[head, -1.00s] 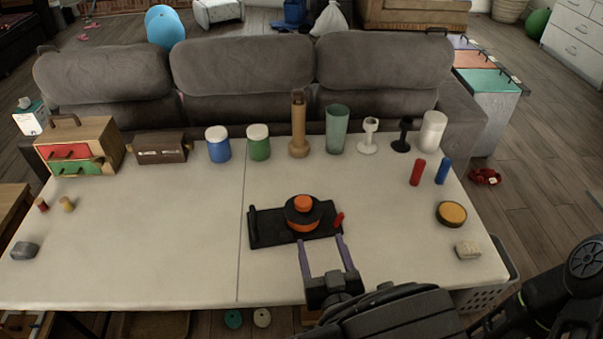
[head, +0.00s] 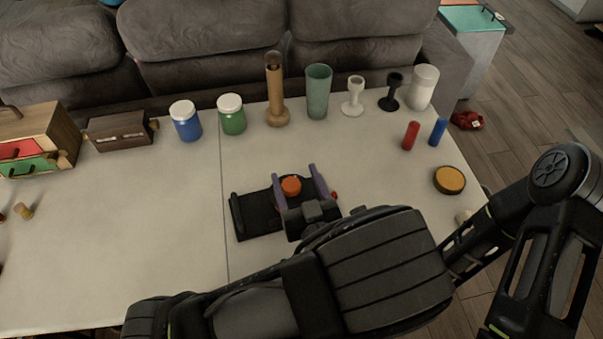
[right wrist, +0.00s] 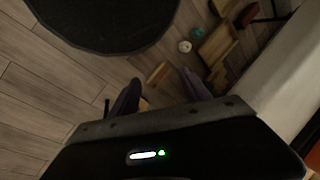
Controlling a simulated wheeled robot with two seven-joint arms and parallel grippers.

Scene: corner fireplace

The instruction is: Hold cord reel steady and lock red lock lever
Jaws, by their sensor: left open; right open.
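The cord reel has a black base (head: 252,218) with a handle on its left end and an orange knob (head: 291,185) on top. It sits on the pale table. The red lock lever (head: 334,195) shows as a small tip at the base's right side; the rest is hidden. My left gripper (head: 297,181) is open above the reel, its purple fingers either side of the knob in the picture; I cannot tell if they touch. It hides much of the drum. My right gripper (right wrist: 160,92) is open and empty over the floor beside the table.
Jars, a brown vase (head: 276,100), a green glass (head: 318,92) and candle holders line the table's back. Red (head: 411,136) and blue cylinders and a yellow-topped disc (head: 449,180) stand to the right. The table left of the reel is mostly clear.

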